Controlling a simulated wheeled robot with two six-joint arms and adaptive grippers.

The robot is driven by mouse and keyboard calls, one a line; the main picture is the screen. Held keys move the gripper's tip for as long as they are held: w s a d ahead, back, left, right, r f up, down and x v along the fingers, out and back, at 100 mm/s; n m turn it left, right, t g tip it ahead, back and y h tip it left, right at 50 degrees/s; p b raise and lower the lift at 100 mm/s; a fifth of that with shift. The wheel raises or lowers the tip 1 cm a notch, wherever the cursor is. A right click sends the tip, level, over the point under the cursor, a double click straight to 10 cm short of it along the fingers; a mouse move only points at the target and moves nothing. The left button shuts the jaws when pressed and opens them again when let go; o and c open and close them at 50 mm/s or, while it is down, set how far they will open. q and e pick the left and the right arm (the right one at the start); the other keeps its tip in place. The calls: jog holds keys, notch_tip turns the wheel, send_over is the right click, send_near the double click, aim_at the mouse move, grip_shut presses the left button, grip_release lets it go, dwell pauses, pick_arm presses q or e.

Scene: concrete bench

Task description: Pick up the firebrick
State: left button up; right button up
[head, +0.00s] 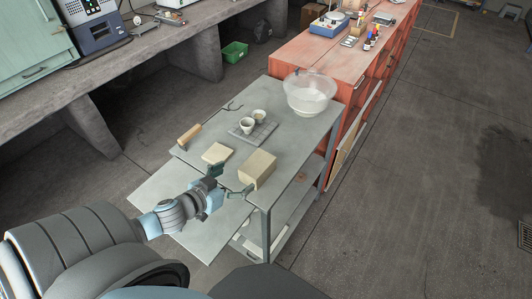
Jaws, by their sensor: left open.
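The firebrick (258,170), a tan rectangular block, lies near the front edge of the grey metal table (288,150). My left gripper (227,181) is open, just to the left of and in front of the brick. Its two dark fingers are spread apart, one toward the pale tile and one toward the brick's near side. I cannot tell whether a finger touches the brick. Nothing shows between the fingers. My right gripper is not in view.
Behind the brick are a flat pale tile (217,152), a wooden cylinder (189,134), two small cups (246,125) on a grey gridded plate (262,136), and a dark wire tool (232,106). A clear bowl (310,93) stands at the far right corner. A red cabinet (335,60) adjoins.

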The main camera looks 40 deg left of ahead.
aim_at(257, 166)
pick_arm(q)
jog(key=b+x, duration=0.3)
jog(key=f+b+x, duration=0.1)
jog(key=b+x, duration=0.1)
jog(key=b, duration=0.2)
jog(key=shift+w+a, duration=0.1)
jog(key=shift+w, duration=0.05)
jog(key=b+x, duration=0.2)
jog(key=x, duration=0.1)
jog(key=b+x, duration=0.1)
jog(key=x, duration=0.3)
jog(key=shift+s+a+f+b, duration=0.1)
jog(key=shift+s+f+b, duration=0.1)
jog(key=shift+f+b, duration=0.15)
jog(key=shift+w, duration=0.25)
jog(key=shift+r, duration=0.1)
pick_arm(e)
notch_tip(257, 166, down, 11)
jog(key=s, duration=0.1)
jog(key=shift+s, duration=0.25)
pick_arm(q)
jog(key=shift+s, duration=0.1)
jog(key=c, duration=1.5)
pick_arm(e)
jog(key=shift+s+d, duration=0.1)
pick_arm(q)
jog(key=shift+c, duration=0.3)
